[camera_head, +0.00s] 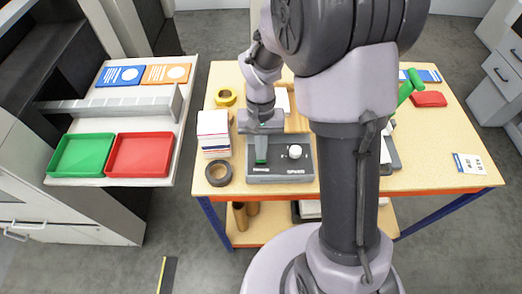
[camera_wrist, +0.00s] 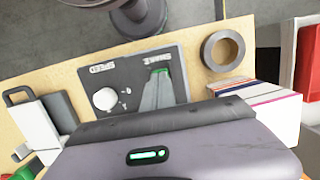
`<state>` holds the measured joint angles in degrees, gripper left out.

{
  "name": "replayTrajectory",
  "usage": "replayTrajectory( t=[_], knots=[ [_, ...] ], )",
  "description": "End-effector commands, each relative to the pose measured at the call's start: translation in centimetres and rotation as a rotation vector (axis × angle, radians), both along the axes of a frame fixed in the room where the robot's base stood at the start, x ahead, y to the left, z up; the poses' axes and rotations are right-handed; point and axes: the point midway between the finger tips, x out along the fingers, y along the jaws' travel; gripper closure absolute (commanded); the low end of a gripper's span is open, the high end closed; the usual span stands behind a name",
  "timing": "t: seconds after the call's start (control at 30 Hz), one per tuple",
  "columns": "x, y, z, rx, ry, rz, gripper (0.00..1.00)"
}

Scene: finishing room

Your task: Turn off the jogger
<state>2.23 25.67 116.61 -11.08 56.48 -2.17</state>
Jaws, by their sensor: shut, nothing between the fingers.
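The jogger (camera_head: 280,178) is a dark grey box near the front left of the wooden table. Its sloped front panel (camera_wrist: 135,70) carries a white round knob (camera_head: 295,152) by the SPEED label, and the knob also shows in the wrist view (camera_wrist: 106,99). My gripper (camera_head: 261,162) is shut and empty, pointing down over the panel's left side. In the wrist view its fingertips (camera_wrist: 160,74) are beside the SHAKE label. A bit of green shows at the tips; the control there is mostly hidden, and I cannot tell whether they touch it.
A dark tape roll (camera_head: 219,173) and a paper stack (camera_head: 213,133) stand left of the jogger. Green (camera_head: 82,155) and red (camera_head: 140,154) trays are on the left counter. A card (camera_head: 469,163) lies at right.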

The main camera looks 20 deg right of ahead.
Motion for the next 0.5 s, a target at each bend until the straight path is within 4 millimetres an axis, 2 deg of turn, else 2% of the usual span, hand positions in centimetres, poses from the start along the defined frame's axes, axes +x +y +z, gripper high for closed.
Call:
replayTrajectory(
  t=[0.3, 0.5],
  knots=[
    [0.0, 0.0, -0.2, -0.004, -0.011, 0.0, 1.0],
    [-0.8, 0.3, -2.0, -0.056, -0.174, 0.003, 1.0]
  ],
)
